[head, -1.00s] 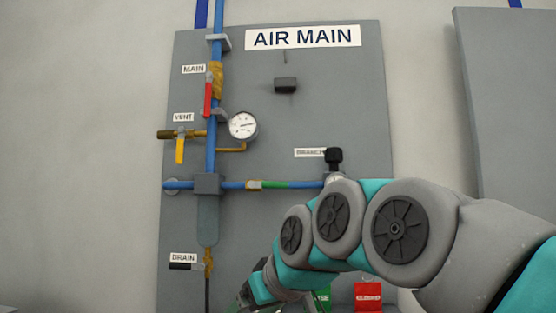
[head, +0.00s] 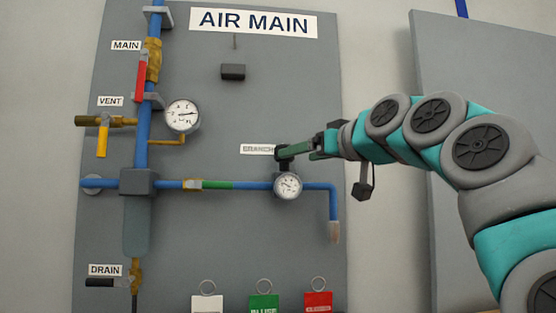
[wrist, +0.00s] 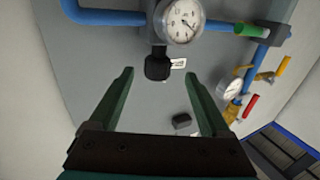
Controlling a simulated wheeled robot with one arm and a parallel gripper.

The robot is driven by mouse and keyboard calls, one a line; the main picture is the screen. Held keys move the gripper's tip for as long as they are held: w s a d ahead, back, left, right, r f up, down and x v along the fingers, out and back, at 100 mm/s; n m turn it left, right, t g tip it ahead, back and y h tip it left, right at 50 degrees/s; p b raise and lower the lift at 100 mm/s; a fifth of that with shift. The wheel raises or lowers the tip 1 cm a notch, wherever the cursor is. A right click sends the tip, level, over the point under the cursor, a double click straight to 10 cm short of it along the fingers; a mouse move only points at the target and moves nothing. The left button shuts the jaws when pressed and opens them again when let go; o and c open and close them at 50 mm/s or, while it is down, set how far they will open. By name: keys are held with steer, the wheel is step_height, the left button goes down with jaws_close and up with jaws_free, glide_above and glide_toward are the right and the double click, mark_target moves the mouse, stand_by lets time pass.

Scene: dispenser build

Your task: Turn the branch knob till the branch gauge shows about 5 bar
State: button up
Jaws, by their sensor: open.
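The black branch knob (head: 283,153) sits above the branch gauge (head: 288,185), a small white round dial on the blue pipe. The dial's figures are too small to read in the head view. In the wrist view the gauge (wrist: 183,21) shows large with a dark needle, its value unclear to me, and the knob (wrist: 158,67) is just ahead of my fingertips, roughly centred between them. My gripper (head: 299,151) is open and empty, reaching from the right. In the head view one green finger overlaps the knob's edge; I cannot tell whether they touch.
The main gauge (head: 182,115), red main handle (head: 141,82) and yellow vent handle (head: 102,141) are on the panel's left. White, green (head: 264,305) and red (head: 318,302) tags hang below. A blue pipe (head: 333,205) bends down right of the branch gauge.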

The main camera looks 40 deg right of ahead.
mark_target(284, 162)
steer(key=w, duration=0.2)
steer(key=w+p, duration=0.1)
steer(key=w, duration=0.2)
steer(key=w+d, duration=0.1)
steer(key=w, duration=0.1)
steer(key=shift+w+d, duration=0.1)
steer(key=shift+w, duration=0.3)
jaws_close()
stand_by(0.3)
